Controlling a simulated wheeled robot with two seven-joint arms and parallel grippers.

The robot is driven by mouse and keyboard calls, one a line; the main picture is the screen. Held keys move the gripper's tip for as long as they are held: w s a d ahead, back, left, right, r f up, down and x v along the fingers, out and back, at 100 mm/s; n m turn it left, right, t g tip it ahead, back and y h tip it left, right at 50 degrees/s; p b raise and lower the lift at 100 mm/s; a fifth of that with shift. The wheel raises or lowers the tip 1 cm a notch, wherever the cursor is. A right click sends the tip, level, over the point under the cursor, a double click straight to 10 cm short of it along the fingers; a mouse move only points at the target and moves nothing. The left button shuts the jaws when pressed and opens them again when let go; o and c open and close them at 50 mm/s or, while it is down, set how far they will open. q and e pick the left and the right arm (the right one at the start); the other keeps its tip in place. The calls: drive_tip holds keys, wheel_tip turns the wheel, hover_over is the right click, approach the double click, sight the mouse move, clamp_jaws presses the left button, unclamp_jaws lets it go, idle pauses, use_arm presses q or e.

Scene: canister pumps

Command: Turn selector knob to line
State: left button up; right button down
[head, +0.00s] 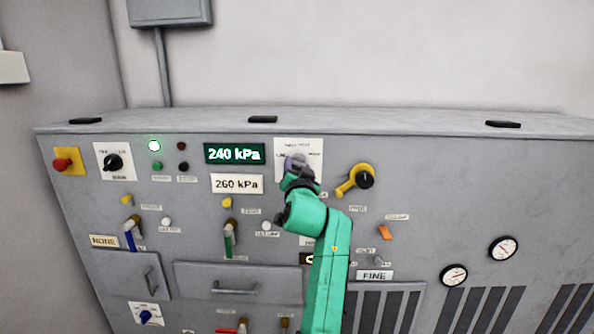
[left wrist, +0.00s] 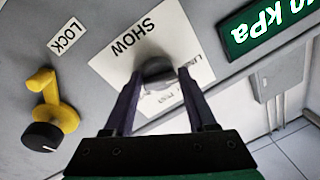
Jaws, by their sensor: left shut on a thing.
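The grey selector knob (head: 299,157) sits on a white plate (head: 316,143) at the top middle of the panel. In the left wrist view the knob (left wrist: 158,69) is a rounded grey end on the white plate (left wrist: 125,48), with printed words reading SHOW and, partly hidden, LINE. My left gripper (head: 295,166) reaches up from below on a green arm. Its two dark fingers (left wrist: 157,82) are on either side of the knob and shut on it. The knob's pointing direction cannot be told, as the fingers cover part of it. My right gripper is not in view.
A green display (head: 235,154) reads 240 kPa, above a card (head: 237,184) reading 260 kPa. A yellow lever with a black knob (head: 364,180) stands close right of the plate. Coloured valve handles, drawers and two gauges (head: 503,249) fill the panel below and right.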

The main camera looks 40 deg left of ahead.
use_arm(q)
drive_tip(key=shift+f, duration=0.3)
drive_tip(key=o, duration=1.3)
drive_tip(key=shift+w+d, duration=0.1)
drive_tip(key=shift+w+r, duration=0.1)
